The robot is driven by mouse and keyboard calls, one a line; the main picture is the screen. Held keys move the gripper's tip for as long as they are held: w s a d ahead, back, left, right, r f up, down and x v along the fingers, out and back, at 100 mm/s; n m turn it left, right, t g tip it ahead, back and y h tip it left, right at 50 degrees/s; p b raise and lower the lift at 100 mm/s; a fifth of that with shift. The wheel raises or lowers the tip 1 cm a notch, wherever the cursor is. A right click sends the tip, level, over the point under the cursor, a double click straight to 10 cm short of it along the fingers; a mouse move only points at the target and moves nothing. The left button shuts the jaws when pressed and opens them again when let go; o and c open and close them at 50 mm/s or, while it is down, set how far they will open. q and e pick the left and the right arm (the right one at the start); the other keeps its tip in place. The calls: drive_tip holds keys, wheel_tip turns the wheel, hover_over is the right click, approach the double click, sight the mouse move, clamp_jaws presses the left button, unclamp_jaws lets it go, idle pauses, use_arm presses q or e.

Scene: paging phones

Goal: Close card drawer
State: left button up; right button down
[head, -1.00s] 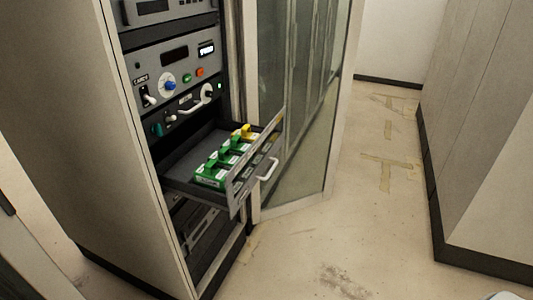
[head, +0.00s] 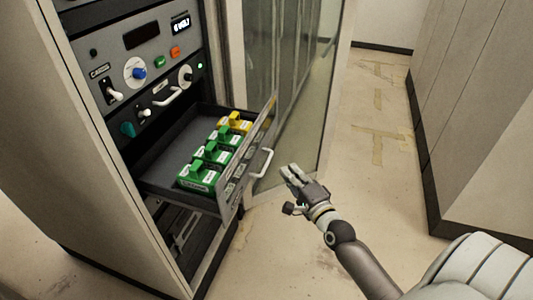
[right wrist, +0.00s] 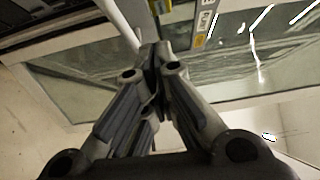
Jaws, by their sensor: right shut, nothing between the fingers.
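The card drawer (head: 160,183) is pulled out of the rack cabinet in the head view. It holds several green cards (head: 200,176) and a yellow card (head: 236,121). Its front panel (head: 236,183) faces right and carries a white handle (head: 262,163). My right gripper (head: 287,172) is shut and empty, a little to the right of the handle and apart from it in the head view. In the right wrist view my gripper fingers (right wrist: 153,55) are together, with a pale bar close beside the tips at the upper left. My left gripper is not in view.
The rack cabinet (head: 85,130) has panels with switches and knobs above the drawer. A glass door (head: 290,75) stands open behind the drawer. Pale cabinets (head: 480,110) line the right side. The floor (head: 370,185) between is clear, with tape marks.

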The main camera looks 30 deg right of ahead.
drive_tip(key=w, duration=0.3)
drive_tip(key=w+p, duration=0.1)
drive_tip(key=w, duration=0.2)
drive_tip(key=w+a+p, duration=0.1)
drive_tip(key=w, duration=0.2)
drive_tip(key=shift+w+a, duration=0.45)
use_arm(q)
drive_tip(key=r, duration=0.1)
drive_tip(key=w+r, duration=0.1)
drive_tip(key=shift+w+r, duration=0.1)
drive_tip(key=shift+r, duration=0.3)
use_arm(e)
drive_tip(key=shift+w+f, duration=0.1)
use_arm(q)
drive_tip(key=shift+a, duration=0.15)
use_arm(e)
drive_tip(key=shift+w+a, duration=0.1)
drive_tip(key=shift+a, duration=0.05)
